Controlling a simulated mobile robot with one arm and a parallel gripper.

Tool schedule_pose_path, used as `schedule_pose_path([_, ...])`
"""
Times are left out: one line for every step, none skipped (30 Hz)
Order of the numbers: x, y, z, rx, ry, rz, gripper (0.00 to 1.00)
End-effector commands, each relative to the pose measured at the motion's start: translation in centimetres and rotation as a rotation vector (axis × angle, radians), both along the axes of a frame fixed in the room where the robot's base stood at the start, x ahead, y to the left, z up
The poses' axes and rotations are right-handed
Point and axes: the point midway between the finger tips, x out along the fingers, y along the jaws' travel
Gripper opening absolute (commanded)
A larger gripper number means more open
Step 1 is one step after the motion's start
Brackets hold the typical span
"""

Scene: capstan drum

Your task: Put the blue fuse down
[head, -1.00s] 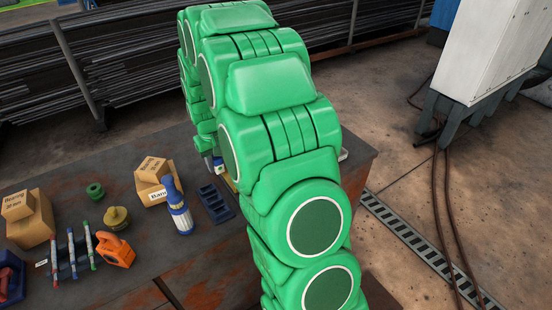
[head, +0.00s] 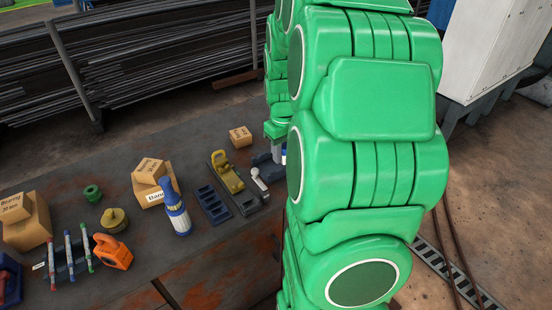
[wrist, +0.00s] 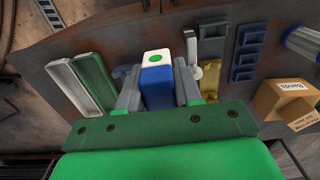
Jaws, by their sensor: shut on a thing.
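The blue fuse (wrist: 157,88) has a white top with a green dot. In the wrist view it stands between the two grey fingers of my gripper (wrist: 158,92), which are shut on it. Its lower end is hidden, so I cannot tell whether it touches anything below. In the head view my gripper (head: 278,150) is over the right part of the table, partly behind my own green arm. Only a sliver of the fuse (head: 284,153) shows there.
Bare tabletop shows behind.

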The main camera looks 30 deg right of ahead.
Motion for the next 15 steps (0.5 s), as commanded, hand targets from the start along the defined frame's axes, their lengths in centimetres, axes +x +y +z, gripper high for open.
schedule_pose_path([0.4, -0.2, -0.2, 0.000, 0.001, 0.000, 0.02])
schedule_pose_path([0.7, -0.4, -0.4, 0.000, 0.001, 0.000, 0.02])
schedule_pose_path([1.1, -0.6, -0.6, 0.000, 0.001, 0.000, 0.02])
schedule_pose_path([1.4, -0.7, -0.8, 0.000, 0.001, 0.000, 0.02])
schedule_pose_path([1.7, -0.9, -1.0, 0.000, 0.002, 0.001, 0.02])
schedule_pose_path([2.2, -1.1, -1.2, 0.000, 0.001, 0.001, 0.02])
schedule_pose_path([2.5, -1.2, -1.3, 0.000, 0.001, 0.001, 0.02])
schedule_pose_path([2.7, -1.3, -1.4, 0.000, 0.002, 0.001, 0.02])
schedule_pose_path([3.1, -1.5, -1.6, 0.000, 0.001, 0.001, 0.02])
schedule_pose_path([3.4, -1.7, -1.8, 0.000, 0.002, 0.001, 0.02])
schedule_pose_path([3.8, -1.8, -2.0, 0.001, 0.002, 0.001, 0.02])
schedule_pose_path([4.2, -2.0, -2.2, 0.001, 0.002, 0.001, 0.02])
schedule_pose_path([4.5, -2.2, -2.3, 0.001, 0.001, 0.001, 0.02])
schedule_pose_path([4.9, -2.3, -2.5, 0.001, 0.001, 0.001, 0.02])
schedule_pose_path([5.3, -2.5, -2.7, 0.000, 0.000, 0.001, 0.02])
